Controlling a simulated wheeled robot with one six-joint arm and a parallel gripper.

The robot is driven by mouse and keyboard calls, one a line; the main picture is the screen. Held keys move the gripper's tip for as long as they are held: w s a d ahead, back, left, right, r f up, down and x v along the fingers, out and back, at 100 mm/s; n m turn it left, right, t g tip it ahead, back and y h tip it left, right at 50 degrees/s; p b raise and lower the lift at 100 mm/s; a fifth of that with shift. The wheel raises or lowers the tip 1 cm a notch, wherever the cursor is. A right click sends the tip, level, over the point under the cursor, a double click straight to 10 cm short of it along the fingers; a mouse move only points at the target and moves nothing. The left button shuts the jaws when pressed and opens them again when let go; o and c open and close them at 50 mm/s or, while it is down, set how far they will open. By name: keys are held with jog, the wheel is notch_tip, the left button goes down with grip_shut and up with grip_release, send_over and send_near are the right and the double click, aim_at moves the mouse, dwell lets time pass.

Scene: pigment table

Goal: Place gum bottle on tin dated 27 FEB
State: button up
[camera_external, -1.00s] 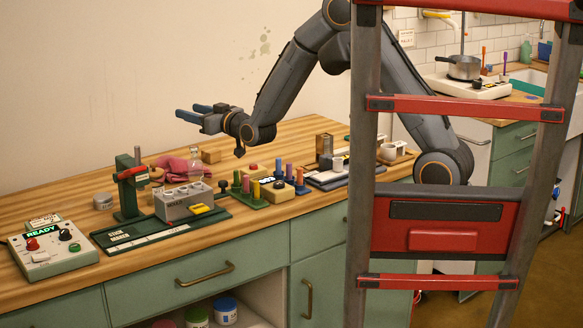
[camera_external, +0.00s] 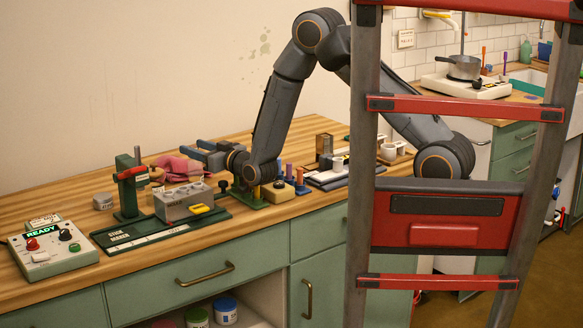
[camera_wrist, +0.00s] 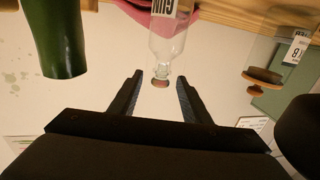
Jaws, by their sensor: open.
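The gum bottle (camera_wrist: 168,45) is clear glass with a white label and a reddish-brown stopper; in the wrist view it appears upside down, its stopper end between my finger tips. My gripper (camera_wrist: 160,78) is open, with a finger on each side of the neck and visible gaps. In the external view my gripper (camera_external: 188,149) is low over the back of the table and largely hides the bottle. A small grey tin (camera_external: 103,201) stands at the left of the table; its label is too small to read, so I cannot tell its date.
A green stand with a red lever (camera_external: 128,188) is between the tin and a grey block with holes (camera_external: 184,202). A pink cloth (camera_external: 178,168) lies behind the block. A control box reading READY (camera_external: 52,248) is at the front left. A red ladder (camera_external: 440,222) stands in front.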

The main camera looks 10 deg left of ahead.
jog(key=p+x, duration=0.1)
jog(key=x, duration=0.4)
jog(key=shift+f, duration=0.15)
grip_shut()
